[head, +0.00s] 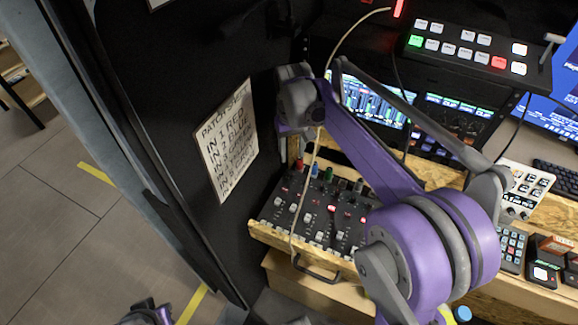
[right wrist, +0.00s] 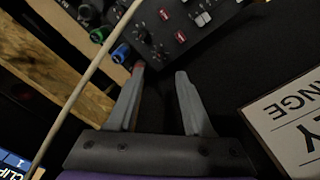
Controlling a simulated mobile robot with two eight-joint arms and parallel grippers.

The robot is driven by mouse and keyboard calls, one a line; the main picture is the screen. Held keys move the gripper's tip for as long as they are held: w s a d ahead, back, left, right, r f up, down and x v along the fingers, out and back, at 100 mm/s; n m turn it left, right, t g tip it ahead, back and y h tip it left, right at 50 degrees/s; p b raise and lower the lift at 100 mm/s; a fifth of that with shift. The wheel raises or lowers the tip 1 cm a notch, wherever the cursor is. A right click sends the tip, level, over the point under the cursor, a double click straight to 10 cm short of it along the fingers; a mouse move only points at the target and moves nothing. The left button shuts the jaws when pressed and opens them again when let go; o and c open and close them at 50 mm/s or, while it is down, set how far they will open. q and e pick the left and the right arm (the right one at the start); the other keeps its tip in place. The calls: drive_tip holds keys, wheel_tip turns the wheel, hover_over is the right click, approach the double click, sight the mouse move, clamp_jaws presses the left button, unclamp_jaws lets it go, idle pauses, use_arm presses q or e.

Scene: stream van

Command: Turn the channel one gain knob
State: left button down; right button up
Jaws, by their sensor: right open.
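The mixer (head: 315,215) sits in a wooden pull-out tray in the head view, with small knobs, faders and lit buttons. Red, blue and green plugs stand along its back edge. My right gripper (head: 298,132) points down above the mixer's back left corner. In the right wrist view its fingers (right wrist: 160,75) are open and empty, with the red plug at the left fingertip. The mixer's small knobs (right wrist: 145,32) lie beyond the tips; I cannot read which is channel one gain. Part of my left gripper (head: 147,314) shows at the bottom edge, its fingers unclear.
A patch-change sign (head: 228,140) hangs on the dark wall left of the mixer. A pale cable (head: 311,170) runs down in front of the mixer. A button panel (head: 470,45) and screens (head: 375,98) stand behind. My right arm hides the mixer's right side.

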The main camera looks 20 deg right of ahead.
sight(292, 174)
wheel_tip(292, 174, down, 9)
drive_tip(key=shift+f+b, duration=0.15)
drive_tip(key=shift+b, duration=0.3)
drive_tip(key=shift+c, duration=0.3)
clamp_jaws()
